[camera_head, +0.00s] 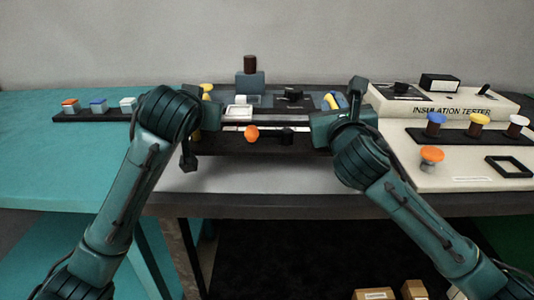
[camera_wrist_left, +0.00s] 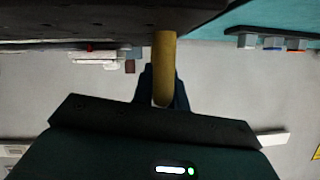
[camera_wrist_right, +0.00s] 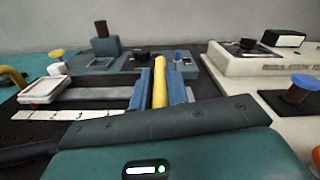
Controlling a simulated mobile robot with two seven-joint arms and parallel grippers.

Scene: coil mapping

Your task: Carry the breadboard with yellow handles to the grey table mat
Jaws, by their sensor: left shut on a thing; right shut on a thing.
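The dark breadboard (camera_head: 262,148) hangs between my two grippers in the middle of the head view, above or just over the grey table mat (camera_head: 235,178). My left gripper (camera_wrist_left: 162,88) is shut on its left yellow handle (camera_wrist_left: 165,62); in the head view the arm largely hides this grip. My right gripper (camera_wrist_right: 160,80) is shut on its right yellow handle (camera_wrist_right: 159,66). An orange knob (camera_head: 251,133) and a white square frame (camera_head: 238,111) show at the board. I cannot tell whether the board touches the mat.
A beige insulation tester (camera_head: 450,105) and a light panel with coloured knobs (camera_head: 400,150) stand close on the right. A dark strip with small blocks (camera_head: 85,115) lies on the teal table (camera_head: 50,160) at left. A grey block with a brown cap (camera_head: 250,82) stands behind.

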